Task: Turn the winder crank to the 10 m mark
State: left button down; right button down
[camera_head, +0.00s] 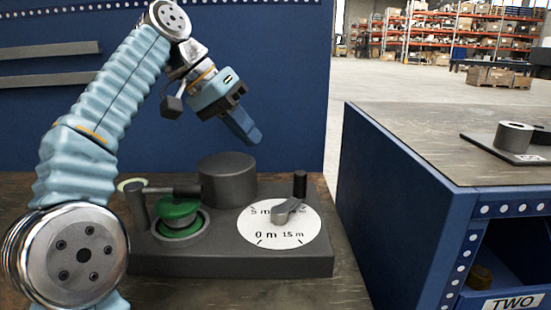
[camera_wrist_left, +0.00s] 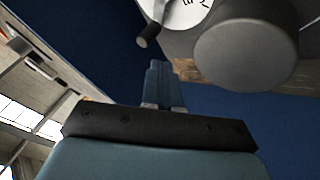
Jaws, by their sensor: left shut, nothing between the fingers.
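The winder (camera_head: 230,258) is a dark grey block on the bench, with a white round dial (camera_head: 279,239) at its right. The dial reads "0 m", "15 m" and "5 m"; another mark behind the crank is partly hidden. The crank (camera_head: 290,211) has a grey hub and arm, with a dark upright knob (camera_head: 300,184) toward the back right of the dial. The knob also shows in the left wrist view (camera_wrist_left: 148,36). My left gripper (camera_head: 250,136) is shut and empty, above and behind the dial, apart from the knob. My right gripper is not in view.
A green spool (camera_head: 178,212) and a dark post with a side arm sit at the left. A blue cabinet (camera_head: 420,200) stands to the right, across a gap.

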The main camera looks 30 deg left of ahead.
pick_arm(q)
jog(key=x, duration=0.9)
jog(key=shift+w+d+f, duration=0.15)
jog(key=shift+d+f, duration=0.1)
jog(key=shift+f, duration=0.05)
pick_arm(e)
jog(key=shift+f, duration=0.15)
